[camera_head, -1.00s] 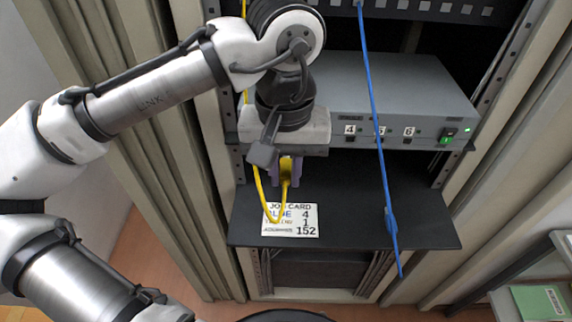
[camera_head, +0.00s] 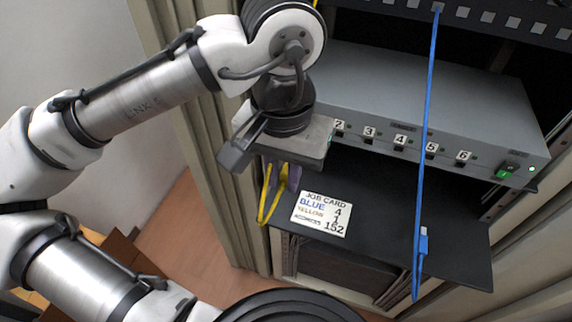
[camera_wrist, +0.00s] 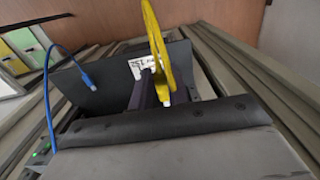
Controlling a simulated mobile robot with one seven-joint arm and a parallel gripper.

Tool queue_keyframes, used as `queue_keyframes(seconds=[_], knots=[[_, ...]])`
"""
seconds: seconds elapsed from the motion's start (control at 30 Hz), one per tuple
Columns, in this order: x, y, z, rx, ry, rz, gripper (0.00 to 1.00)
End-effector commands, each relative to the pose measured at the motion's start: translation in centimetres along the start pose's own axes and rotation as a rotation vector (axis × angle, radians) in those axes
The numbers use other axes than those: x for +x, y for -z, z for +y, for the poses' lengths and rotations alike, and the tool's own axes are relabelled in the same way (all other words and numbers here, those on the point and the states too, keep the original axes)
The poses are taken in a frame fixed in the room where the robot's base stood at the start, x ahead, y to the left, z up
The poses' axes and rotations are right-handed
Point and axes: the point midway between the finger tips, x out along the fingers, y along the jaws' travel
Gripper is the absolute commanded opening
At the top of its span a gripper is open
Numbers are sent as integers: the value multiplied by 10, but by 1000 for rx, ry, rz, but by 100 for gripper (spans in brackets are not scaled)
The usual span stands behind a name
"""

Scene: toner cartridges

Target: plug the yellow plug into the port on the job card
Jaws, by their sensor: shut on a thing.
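My gripper (camera_head: 282,178) has purple fingers shut on the yellow plug, which is mostly hidden between them in the head view. The yellow plug (camera_wrist: 162,88) and its looping cable show between the fingers in the wrist view. The gripper is in front of the left end of the grey switch box (camera_head: 420,95), above the black shelf. Ports labelled 2 to 6 show on its front, such as port 2 (camera_head: 339,137); port 1 is hidden behind my gripper. The job card (camera_head: 321,214) lies on the shelf and reads blue 4, yellow 1, 152.
A blue cable (camera_head: 426,130) hangs in front of the box, its plug (camera_head: 423,240) dangling by the shelf's right part. The black shelf (camera_head: 440,230) has bare room right of the card. A rack post and grey panels stand at the left.

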Motion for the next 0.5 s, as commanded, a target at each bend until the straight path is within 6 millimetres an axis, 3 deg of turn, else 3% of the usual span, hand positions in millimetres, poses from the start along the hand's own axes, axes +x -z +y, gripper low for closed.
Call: queue_keyframes(seconds=[0.23, 0.5], knots=[[3, 3, 0, 9, 0, 0, 0], [10, 22, 0, 8, 1, 0, 0]])
